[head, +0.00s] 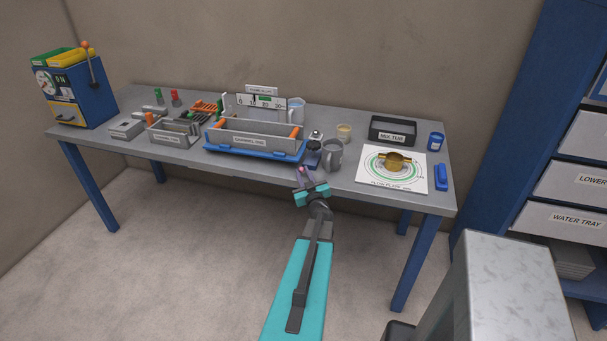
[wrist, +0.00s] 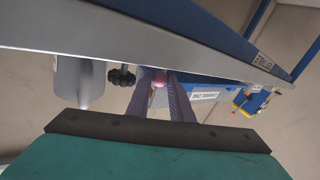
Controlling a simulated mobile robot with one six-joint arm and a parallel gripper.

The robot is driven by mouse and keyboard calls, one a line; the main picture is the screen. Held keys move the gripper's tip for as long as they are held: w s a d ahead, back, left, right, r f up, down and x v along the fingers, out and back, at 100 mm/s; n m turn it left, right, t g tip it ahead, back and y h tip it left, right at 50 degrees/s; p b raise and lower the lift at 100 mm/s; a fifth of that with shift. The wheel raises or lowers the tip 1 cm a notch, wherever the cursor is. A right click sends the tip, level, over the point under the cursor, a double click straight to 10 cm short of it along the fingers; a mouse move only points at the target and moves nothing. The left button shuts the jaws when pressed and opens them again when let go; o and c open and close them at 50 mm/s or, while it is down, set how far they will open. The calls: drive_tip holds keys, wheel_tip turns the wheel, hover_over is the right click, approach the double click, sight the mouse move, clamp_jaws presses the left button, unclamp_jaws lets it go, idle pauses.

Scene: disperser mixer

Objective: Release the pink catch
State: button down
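A small round pink part (wrist: 159,78), which looks like the pink catch, sits between the tips of my gripper (wrist: 160,82) in the wrist view. It also shows as a pink spot (head: 302,169) at the table's front edge in the head view. My gripper (head: 306,177) reaches up to that edge from the front. Its two fingers are apart, one on each side of the pink part. I cannot tell whether they touch it. What the pink part is mounted on is mostly hidden by the fingers.
A grey mug (head: 333,155) and a black-knobbed device (head: 313,153) stand close beside my gripper. A blue-based tray (head: 254,150) is to the left. A brass part rests on a white target sheet (head: 392,184) to the right. The floor before the table is clear.

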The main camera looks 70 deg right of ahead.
drive_tip(key=shift+s+d+r+p, duration=0.1)
drive_tip(key=shift+d+p, duration=0.05)
drive_tip(key=shift+p, duration=0.35)
drive_tip(key=shift+s+d+n+t+y+p, duration=0.1)
drive_tip(key=shift+d+n+t+y+p, duration=0.05)
drive_tip(key=shift+n+t+y+p, duration=0.35)
drive_tip(key=shift+s+n+t+y+p, duration=0.15)
drive_tip(key=shift+n+t+y+p, duration=0.15)
drive_tip(key=shift+t+p, duration=0.15)
drive_tip(key=c, duration=1.6)
unclamp_jaws()
drive_tip(key=shift+b+v, duration=0.5)
drive_tip(key=shift+v, duration=0.7)
drive_tip(key=shift+b+v, duration=1.8)
drive_tip(key=shift+v, duration=3.9)
